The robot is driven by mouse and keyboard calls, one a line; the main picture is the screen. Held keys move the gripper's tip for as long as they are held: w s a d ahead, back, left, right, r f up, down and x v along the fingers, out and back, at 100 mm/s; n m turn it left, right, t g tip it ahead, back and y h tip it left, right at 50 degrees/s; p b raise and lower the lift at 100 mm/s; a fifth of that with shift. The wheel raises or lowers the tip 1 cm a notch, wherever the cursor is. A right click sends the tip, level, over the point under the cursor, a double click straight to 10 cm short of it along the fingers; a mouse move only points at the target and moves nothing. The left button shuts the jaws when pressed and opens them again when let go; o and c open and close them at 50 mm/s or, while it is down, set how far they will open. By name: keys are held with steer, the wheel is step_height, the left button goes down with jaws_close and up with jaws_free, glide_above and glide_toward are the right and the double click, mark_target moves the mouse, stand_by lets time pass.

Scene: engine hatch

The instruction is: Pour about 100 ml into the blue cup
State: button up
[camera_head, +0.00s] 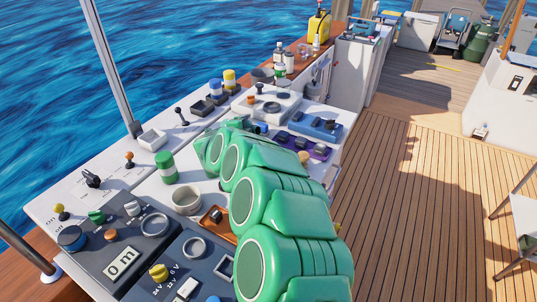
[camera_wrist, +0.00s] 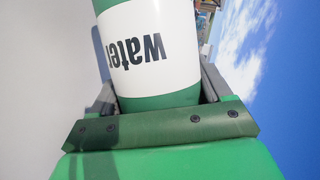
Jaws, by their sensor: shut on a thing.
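My gripper (camera_wrist: 156,85) is shut on a green and white container (camera_wrist: 150,48) marked "water" in the wrist view. The lettering appears upside down there. Its far end runs out of the picture, so I cannot see its mouth or tell its tilt. In the head view my arm hides the gripper and the held container.
The console (camera_head: 120,203) carries several knobs, levers and a grey round container (camera_head: 186,200). Bottles (camera_head: 280,55) and a yellow jug (camera_head: 319,27) stand farther back. The wooden deck (camera_head: 420,220) is open at right.

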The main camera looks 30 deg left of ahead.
mark_target(247, 123)
steer(key=shift+d+r+n+h, duration=0.1)
steer(key=shift+r+n+h, duration=0.3)
steer(key=shift+r, duration=1.1)
steer(key=shift+d+f+n+b, duration=0.2)
steer(key=shift+f+n+b, duration=0.2)
steer(key=shift+n, duration=0.2)
steer(key=shift+s+d+r+n+g+h, duration=0.1)
steer(key=shift+d+r+n+g+h, duration=0.15)
steer(key=shift+n+h, duration=0.3)
steer(key=shift+s+d+r+n+g+h, duration=0.15)
steer(key=shift+r+n+g+h, duration=0.15)
steer(key=shift+n+h, duration=0.2)
steer(key=shift+w+a+f+n+h+b, duration=0.1)
steer(key=shift+f+n+h+b, duration=0.15)
steer(key=shift+f+n+h, duration=0.1)
steer(key=shift+w+a+f+n+h+b, duration=0.1)
steer(key=shift+f+n+h+b, duration=0.1)
steer(key=shift+f+n+h, duration=0.15)
steer(key=shift+r+h, duration=0.15)
steer(key=shift+h, duration=0.1)
steer(key=shift+w+a+n+h+b, duration=0.2)
steer(key=shift+n+h+b, duration=0.35)
steer(key=shift+n+h, duration=0.35)
steer(key=shift+w+n+h+b, duration=0.1)
steer(key=shift+n+h+b, duration=0.25)
steer(key=shift+n, duration=0.3)
